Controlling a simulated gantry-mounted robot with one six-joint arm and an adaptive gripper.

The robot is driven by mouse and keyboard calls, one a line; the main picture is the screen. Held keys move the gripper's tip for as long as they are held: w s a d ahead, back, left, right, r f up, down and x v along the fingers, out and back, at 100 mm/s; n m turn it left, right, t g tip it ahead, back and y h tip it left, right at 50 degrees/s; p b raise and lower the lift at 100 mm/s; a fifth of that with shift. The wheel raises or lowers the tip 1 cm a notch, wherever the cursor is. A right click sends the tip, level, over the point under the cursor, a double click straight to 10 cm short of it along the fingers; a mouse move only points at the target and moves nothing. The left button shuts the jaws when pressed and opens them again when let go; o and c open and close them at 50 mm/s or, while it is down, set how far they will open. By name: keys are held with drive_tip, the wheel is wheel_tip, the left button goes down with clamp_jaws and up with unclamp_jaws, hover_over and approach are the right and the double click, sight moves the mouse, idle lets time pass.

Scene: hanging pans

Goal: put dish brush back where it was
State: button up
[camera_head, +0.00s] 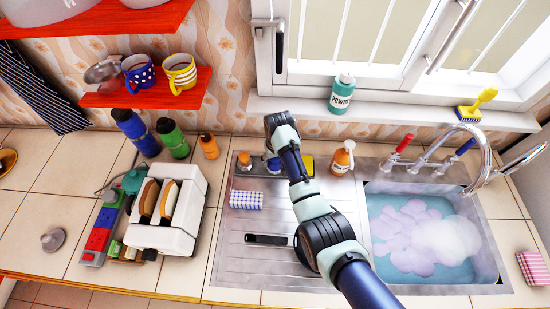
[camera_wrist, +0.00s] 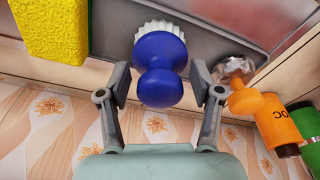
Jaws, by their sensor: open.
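The dish brush (camera_wrist: 160,55) has a round blue knob handle and white bristles. In the wrist view it stands bristles down on the metal sink ledge. My gripper (camera_wrist: 160,84) is open, with one finger on each side of the blue knob. A small gap shows beside the knob, so the fingers do not appear closed on it. In the head view only a bit of blue brush (camera_head: 272,164) shows behind my arm, at the back of the sink unit. My fingers are hidden there.
A yellow sponge (camera_wrist: 50,35) and an orange bottle (camera_wrist: 265,115) flank the brush. An orange soap dispenser (camera_head: 342,158) stands to the right. A toaster (camera_head: 170,215) is on the left counter. The basin (camera_head: 425,235) holds soapy water.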

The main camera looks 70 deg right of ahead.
drive_tip(key=r, duration=0.4)
drive_tip(key=a+r+p, duration=0.1)
drive_tip(key=r, duration=0.3)
drive_tip(key=s+r+p, duration=0.1)
drive_tip(key=r, duration=0.3)
drive_tip(key=shift+s+a, duration=0.1)
drive_tip(key=shift+a, duration=0.05)
drive_tip(key=w+a+r+n+t, duration=0.2)
drive_tip(key=w+a, duration=0.2)
drive_tip(key=a, duration=0.5)
drive_tip(key=w+a+r+n+t+h, duration=0.15)
drive_tip(key=w+a, duration=0.25)
drive_tip(key=a, duration=0.4)
drive_tip(key=w+a+r+n+t, duration=0.2)
drive_tip(key=w+a+r+t, duration=0.15)
drive_tip(key=a, duration=0.55)
drive_tip(key=s+a+r+n+t+y, duration=0.1)
drive_tip(key=a+r, duration=0.3)
drive_tip(key=a, duration=0.4)
drive_tip(key=s+a+r+n+t+y, duration=0.2)
drive_tip(key=s+a+r+n+t, duration=0.1)
drive_tip(key=a, duration=0.6)
drive_tip(key=shift+s+r+t, duration=0.3)
drive_tip(key=shift+s+r, duration=0.4)
drive_tip(key=shift+r, duration=0.2)
